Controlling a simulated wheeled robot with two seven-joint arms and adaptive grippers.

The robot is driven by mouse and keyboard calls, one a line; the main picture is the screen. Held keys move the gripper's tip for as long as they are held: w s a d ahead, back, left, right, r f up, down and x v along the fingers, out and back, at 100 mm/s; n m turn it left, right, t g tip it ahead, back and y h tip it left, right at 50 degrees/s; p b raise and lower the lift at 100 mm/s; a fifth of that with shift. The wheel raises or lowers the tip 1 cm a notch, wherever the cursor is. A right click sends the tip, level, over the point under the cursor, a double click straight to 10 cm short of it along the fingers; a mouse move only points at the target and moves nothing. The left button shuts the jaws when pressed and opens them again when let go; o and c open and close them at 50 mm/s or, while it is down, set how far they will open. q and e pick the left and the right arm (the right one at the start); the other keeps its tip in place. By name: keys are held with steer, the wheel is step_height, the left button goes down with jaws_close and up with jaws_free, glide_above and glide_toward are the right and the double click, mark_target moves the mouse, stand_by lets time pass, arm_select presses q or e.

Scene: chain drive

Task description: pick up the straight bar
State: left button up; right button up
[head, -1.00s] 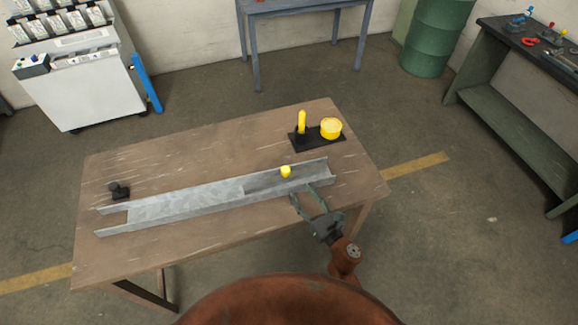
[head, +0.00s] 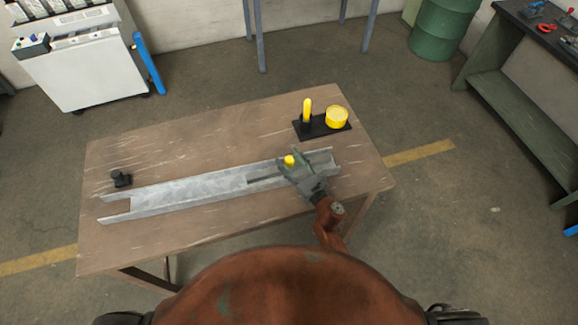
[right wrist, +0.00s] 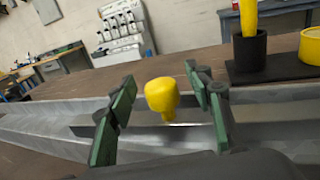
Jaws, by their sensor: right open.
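The straight bar (head: 262,179) is a thin grey strip in the right part of a long grey metal channel (head: 180,192) on the table. A yellow knob (head: 289,161) stands on the bar. In the right wrist view the bar (right wrist: 180,131) runs across, with the knob (right wrist: 162,96) upright above it. My right gripper (head: 290,158) is open, with its green-padded fingers on either side of the knob. In the right wrist view there are gaps between the knob and both fingers (right wrist: 164,105). The bar's right part is partly hidden by the gripper. My left gripper is not in view.
A black stand (head: 316,131) with an upright yellow peg and a round yellow piece sits behind the channel. A small black block (head: 121,178) is at the table's left. The brown table (head: 200,140) is clear behind the channel's middle.

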steer(key=shift+w+a, duration=0.1)
steer(key=shift+w, duration=0.05)
steer(key=c, duration=1.2)
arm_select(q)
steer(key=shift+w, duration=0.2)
arm_select(e)
jaws_close()
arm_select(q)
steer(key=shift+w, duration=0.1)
arm_select(e)
steer(key=shift+r, duration=0.15)
